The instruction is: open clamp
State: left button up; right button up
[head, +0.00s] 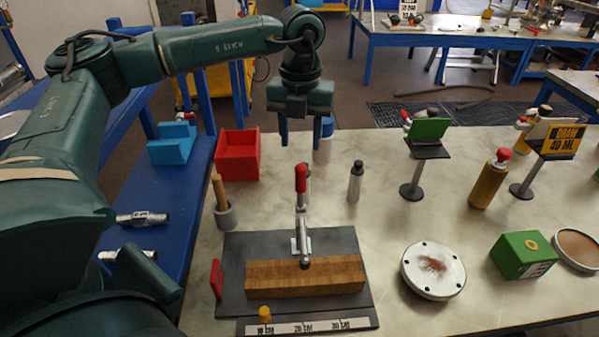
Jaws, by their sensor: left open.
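The toggle clamp (303,235) stands on a dark grey base plate (341,241), its red-handled lever (301,179) pointing up. The clamp's arm reaches forward over a wooden block (320,281), its tip at the block's top; I cannot tell whether it presses on it. My left gripper (301,138) is open and empty, fingers pointing down, behind and above the red handle and apart from it. My right gripper is not in view.
A red bin (238,155) and a mortar with pestle (224,214) stand left of the clamp. A grey bottle (355,182) stands close on the right. Farther right are a round flange (433,270) and a green box (523,257). The table between is clear.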

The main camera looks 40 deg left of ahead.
aim_at(300, 165)
pick_arm(q)
notch_tip(300, 165, down, 10)
jog(key=shift+f+p, duration=0.25)
jog(key=shift+p, duration=0.55)
grip_shut()
